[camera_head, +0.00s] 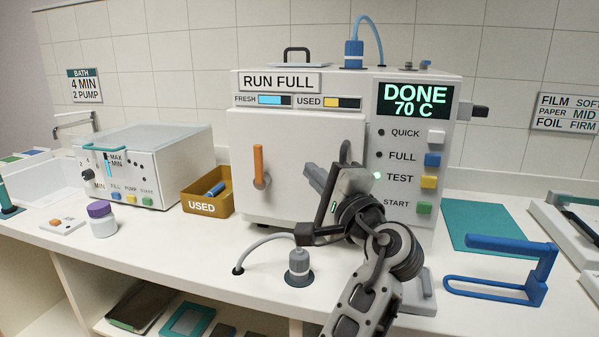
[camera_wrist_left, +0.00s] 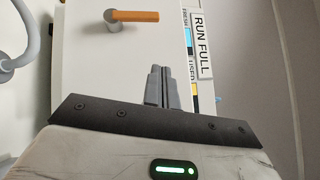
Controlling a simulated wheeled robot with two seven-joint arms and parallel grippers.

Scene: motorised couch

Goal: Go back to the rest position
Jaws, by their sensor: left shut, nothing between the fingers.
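My left gripper (camera_head: 316,177) is in front of the white machine's door, with its fingers side by side, shut and empty. The fingers also show in the left wrist view (camera_wrist_left: 160,80), pointing at the white door (camera_wrist_left: 85,55). The white machine (camera_head: 280,130) has a "RUN FULL" sign and a screen (camera_head: 414,99) reading "DONE 70 C". Its orange door handle (camera_head: 259,166) hangs vertically, left of my gripper and apart from it. My left forearm hides part of the machine's lower front. My right gripper is not in view.
A grey-blue plugged fitting (camera_head: 299,265) stands on the counter near my left arm. A yellow "USED" bin (camera_head: 207,198), a white bath unit (camera_head: 145,167) and a purple-capped jar (camera_head: 102,219) are left. A blue frame-like tool (camera_head: 500,270) and teal mat (camera_head: 485,228) are right.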

